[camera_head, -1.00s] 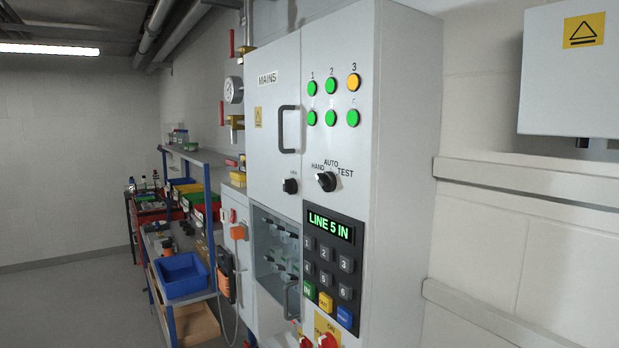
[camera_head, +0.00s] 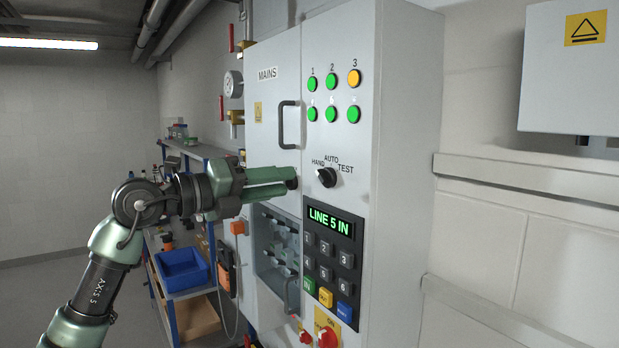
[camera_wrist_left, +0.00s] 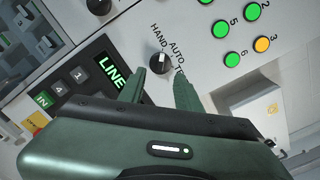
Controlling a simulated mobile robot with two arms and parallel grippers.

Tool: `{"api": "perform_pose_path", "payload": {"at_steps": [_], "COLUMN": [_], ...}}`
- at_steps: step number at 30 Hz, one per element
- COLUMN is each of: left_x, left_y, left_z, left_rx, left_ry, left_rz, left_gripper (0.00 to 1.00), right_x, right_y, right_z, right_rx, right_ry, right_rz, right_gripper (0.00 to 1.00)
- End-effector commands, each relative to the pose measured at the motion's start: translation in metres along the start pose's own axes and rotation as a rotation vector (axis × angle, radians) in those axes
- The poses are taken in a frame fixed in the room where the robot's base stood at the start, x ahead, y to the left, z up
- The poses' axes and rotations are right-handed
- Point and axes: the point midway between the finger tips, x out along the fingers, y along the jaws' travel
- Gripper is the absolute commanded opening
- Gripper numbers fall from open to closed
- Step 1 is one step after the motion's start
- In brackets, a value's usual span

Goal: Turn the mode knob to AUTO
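The mode knob (camera_head: 326,177) is a black rotary knob on the grey cabinet front, labelled HAND, AUTO and TEST. Its light mark appears to point up-left toward HAND. The knob also shows in the left wrist view (camera_wrist_left: 160,64), just beyond and between the fingertips. My left gripper (camera_head: 290,180) comes in from the left with its green fingers pointing at the panel, left of the mode knob. In the left wrist view the fingers (camera_wrist_left: 160,78) are apart with nothing between them, and the knob looks untouched. My right gripper is not in view.
A smaller black knob (camera_wrist_left: 99,5) sits left of the mode knob. A keypad with a display (camera_head: 331,224) reading LINE 5 IN is below, and lit buttons (camera_head: 331,86) are above. A door handle (camera_head: 288,125) sticks out at upper left. Red switches (camera_head: 326,337) are lower down.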

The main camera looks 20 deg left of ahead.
Motion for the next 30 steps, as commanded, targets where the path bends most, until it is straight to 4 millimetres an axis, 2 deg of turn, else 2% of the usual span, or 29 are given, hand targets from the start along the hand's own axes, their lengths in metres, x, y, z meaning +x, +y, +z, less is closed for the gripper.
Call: {"api": "perform_pose_path", "payload": {"at_steps": [6,12,17,24,27,28,30], "left_x": [0.036,0.062,0.071,0.072,0.072,0.072,0.072], "left_y": [-0.005,-0.004,-0.002,-0.001,-0.001,-0.001,-0.001], "left_z": [0.002,0.000,-0.001,-0.002,-0.002,-0.002,-0.002], "left_rx": [-0.005,-0.003,-0.002,-0.001,-0.001,-0.001,-0.001], "left_ry": [0.005,0.003,0.003,0.002,0.002,0.002,0.002], "left_rz": [-0.006,-0.006,-0.005,-0.005,-0.005,-0.005,-0.005], "left_gripper": [0.34,0.34,0.34,0.34,0.06,0.00,0.00], "right_x": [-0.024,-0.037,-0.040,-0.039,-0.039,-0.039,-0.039], "right_y": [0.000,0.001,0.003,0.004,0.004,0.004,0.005], "right_z": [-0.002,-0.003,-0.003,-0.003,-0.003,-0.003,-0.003], "right_rx": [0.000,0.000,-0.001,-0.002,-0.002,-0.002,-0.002], "right_ry": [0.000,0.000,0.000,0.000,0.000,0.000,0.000], "right_rz": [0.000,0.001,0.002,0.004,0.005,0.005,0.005], "right_gripper": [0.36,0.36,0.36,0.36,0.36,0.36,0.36]}}
